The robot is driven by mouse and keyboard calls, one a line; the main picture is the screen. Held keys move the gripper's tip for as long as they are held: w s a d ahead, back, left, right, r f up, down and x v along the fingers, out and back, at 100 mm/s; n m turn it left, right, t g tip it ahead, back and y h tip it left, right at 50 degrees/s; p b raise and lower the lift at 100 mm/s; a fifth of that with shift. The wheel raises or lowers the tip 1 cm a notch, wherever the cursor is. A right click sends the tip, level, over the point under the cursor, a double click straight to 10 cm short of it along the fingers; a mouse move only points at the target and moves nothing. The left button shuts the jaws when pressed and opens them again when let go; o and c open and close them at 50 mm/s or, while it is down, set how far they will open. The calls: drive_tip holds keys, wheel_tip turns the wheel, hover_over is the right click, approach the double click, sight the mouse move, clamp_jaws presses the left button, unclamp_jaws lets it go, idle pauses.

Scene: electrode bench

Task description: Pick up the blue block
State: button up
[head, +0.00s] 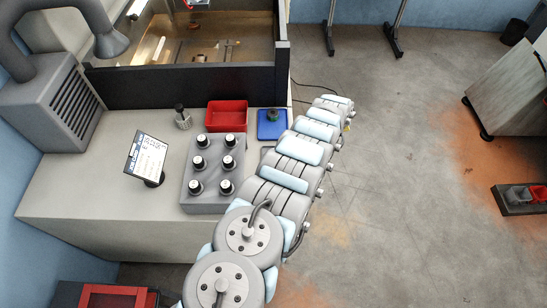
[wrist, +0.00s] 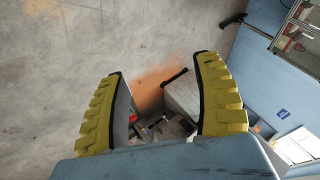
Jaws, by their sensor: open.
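A flat blue square piece (head: 272,130) lies at the right end of the grey bench in the head view, just right of a red tray. A small dark green, rounded item (head: 272,115) sits on its far part. I cannot tell whether the blue piece is a block or a shallow tray, and I see no other clear blue block. In the wrist view my gripper (wrist: 160,64) is open and empty, its yellow padded fingers wide apart over the floor. In the head view my arm reaches past the bench's right side, and the gripper is mostly hidden beyond it.
The red tray (head: 227,115) stands beside a grey rack (head: 213,173) with several white-and-black capped vials. A tablet on a stand (head: 147,158) and a small bottle (head: 182,118) are on the bench. A dark-walled enclosure (head: 180,86) closes its back.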

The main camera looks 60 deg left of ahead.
drive_tip(key=s+a+r+m+g+h+b, duration=0.1)
drive_tip(key=s+r+g+h, duration=0.15)
drive_tip(key=s, duration=1.05)
drive_tip(key=s+a+r+m+g+h+b, duration=0.15)
drive_tip(key=s+r+g, duration=0.25)
drive_tip(key=s, duration=0.9)
drive_tip(key=shift+n, duration=0.45)
drive_tip(key=shift+s+f+b, duration=0.15)
drive_tip(key=shift+f+b, duration=0.15)
drive_tip(key=shift+f, duration=2.7)
drive_tip(key=shift+s+f+b, duration=0.15)
drive_tip(key=shift+f+b, duration=0.1)
drive_tip(key=shift+f, duration=2.85)
drive_tip(key=shift+a+f, duration=0.2)
drive_tip(key=shift+f, duration=1)
drive_tip(key=shift+s+f, duration=0.1)
drive_tip(key=shift+f, duration=1.25)
